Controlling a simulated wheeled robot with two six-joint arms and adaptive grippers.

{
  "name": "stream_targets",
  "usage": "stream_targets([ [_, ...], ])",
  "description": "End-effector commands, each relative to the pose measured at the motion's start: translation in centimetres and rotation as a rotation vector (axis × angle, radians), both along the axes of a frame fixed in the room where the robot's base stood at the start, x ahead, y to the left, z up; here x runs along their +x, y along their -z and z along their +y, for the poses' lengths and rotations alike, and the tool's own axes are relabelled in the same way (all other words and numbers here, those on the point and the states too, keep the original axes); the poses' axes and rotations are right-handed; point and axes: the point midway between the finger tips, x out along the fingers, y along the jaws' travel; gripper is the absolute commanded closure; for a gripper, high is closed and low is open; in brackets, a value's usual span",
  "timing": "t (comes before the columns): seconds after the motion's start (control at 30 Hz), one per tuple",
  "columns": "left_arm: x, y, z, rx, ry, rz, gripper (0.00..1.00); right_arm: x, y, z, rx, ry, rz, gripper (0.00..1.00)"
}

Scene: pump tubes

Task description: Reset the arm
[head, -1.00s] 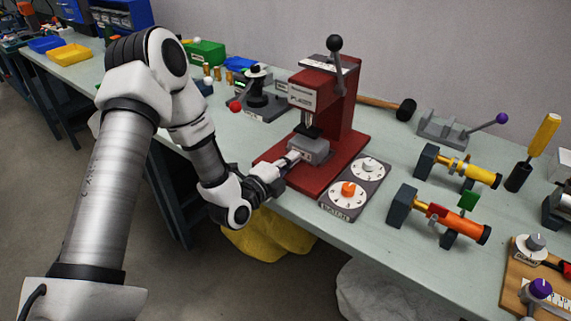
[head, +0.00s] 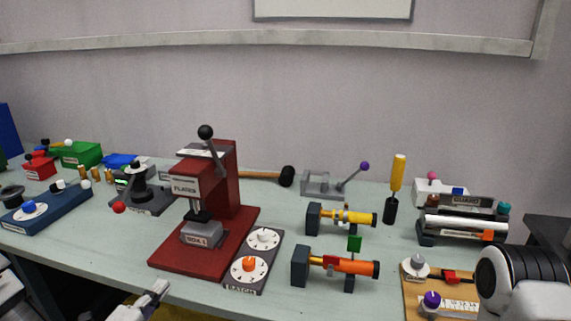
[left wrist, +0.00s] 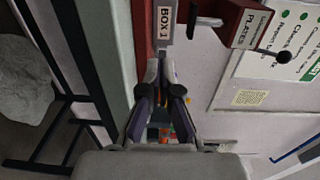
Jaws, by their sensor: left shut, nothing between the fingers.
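My left gripper (head: 152,300) is at the bottom of the head view, just in front of the bench's front edge. It is shut and empty, apart from the red press. In the left wrist view the closed fingers (left wrist: 164,82) point toward the press. The red press (head: 222,195) has a black-knobbed lever and a label reading PLATES. A grey box labelled BOX 1 (head: 203,234) sits on its base under the ram; it also shows in the left wrist view (left wrist: 166,25).
A two-dial panel (head: 256,262) lies right of the press. Yellow (head: 341,216) and orange (head: 336,268) tube fixtures stand farther right. A mallet (head: 270,176) and a grey lever clamp (head: 327,184) lie behind. A blue dial unit (head: 40,207) is at left.

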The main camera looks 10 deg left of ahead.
Motion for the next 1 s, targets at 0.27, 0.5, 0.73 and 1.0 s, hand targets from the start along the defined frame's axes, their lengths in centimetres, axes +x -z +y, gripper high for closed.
stream_targets([
  [0.27,-5.5,12.0,-9.5,0.059,0.233,0.521,1.0,0.0,-2.9,0.0,0.0,0.0,0.0,1.0],
  [0.5,-18.1,22.7,-10.8,-0.508,-0.345,1.274,1.0,0.0,-3.8,0.0,0.0,0.0,0.0,1.0],
  [0.73,-23.6,24.0,-8.4,-1.043,-1.182,1.301,1.0,0.0,-3.6,0.0,0.0,0.0,0.0,1.0],
  [1.0,-24.1,24.0,-8.4,-1.175,-1.341,1.246,1.0,0.0,-3.6,0.0,0.0,0.0,0.0,1.0],
])
